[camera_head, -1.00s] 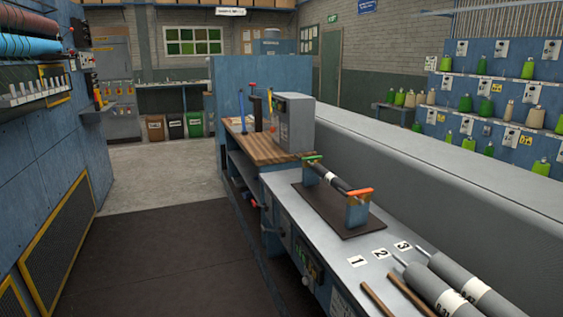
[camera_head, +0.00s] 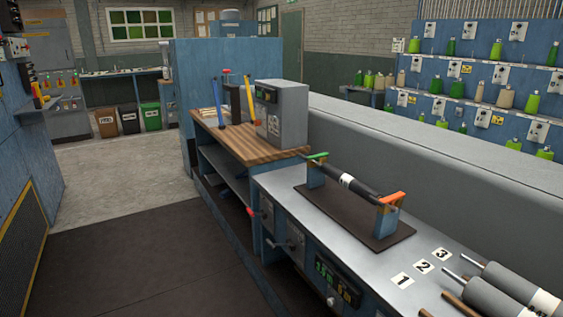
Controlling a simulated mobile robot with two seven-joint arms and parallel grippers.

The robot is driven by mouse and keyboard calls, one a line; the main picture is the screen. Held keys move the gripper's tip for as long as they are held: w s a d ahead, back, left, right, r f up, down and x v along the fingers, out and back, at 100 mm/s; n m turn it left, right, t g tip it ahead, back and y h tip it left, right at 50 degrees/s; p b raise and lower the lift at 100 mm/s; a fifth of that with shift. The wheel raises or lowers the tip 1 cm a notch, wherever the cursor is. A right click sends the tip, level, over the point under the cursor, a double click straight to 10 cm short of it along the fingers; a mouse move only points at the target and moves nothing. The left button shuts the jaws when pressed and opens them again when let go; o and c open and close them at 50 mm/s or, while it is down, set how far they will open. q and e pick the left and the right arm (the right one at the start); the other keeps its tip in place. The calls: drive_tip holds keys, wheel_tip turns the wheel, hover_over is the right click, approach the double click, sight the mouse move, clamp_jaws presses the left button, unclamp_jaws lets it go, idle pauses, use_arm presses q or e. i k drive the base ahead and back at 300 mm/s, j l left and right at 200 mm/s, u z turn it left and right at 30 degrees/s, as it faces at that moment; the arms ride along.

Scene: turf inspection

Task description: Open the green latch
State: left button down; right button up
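The green latch (camera_head: 317,157) sits on top of the far blue post of a roller stand on the grey bench. It appears to lie across the top of the post; whether it is fastened I cannot tell. An orange latch (camera_head: 391,199) sits on the near post (camera_head: 385,220). A dark roller (camera_head: 350,184) with a white label lies between the two posts, above a dark mat (camera_head: 345,219). Neither of my grippers is in view.
The grey bench (camera_head: 285,184) carries number cards (camera_head: 424,267) and grey rollers (camera_head: 500,289) at the near right. A wooden worktop (camera_head: 240,144) with a grey machine (camera_head: 282,113) stands beyond it. Dark floor (camera_head: 150,262) left of the bench is clear.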

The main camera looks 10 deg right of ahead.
sight(317, 157)
drive_tip(key=i+j, duration=0.5)
drive_tip(key=j, duration=0.15)
drive_tip(key=i+j, duration=0.5)
drive_tip(key=j, duration=0.15)
drive_tip(key=i+j, duration=0.5)
drive_tip(key=j+z, duration=0.2)
drive_tip(key=z, duration=1.6)
drive_tip(key=i+j, duration=0.05)
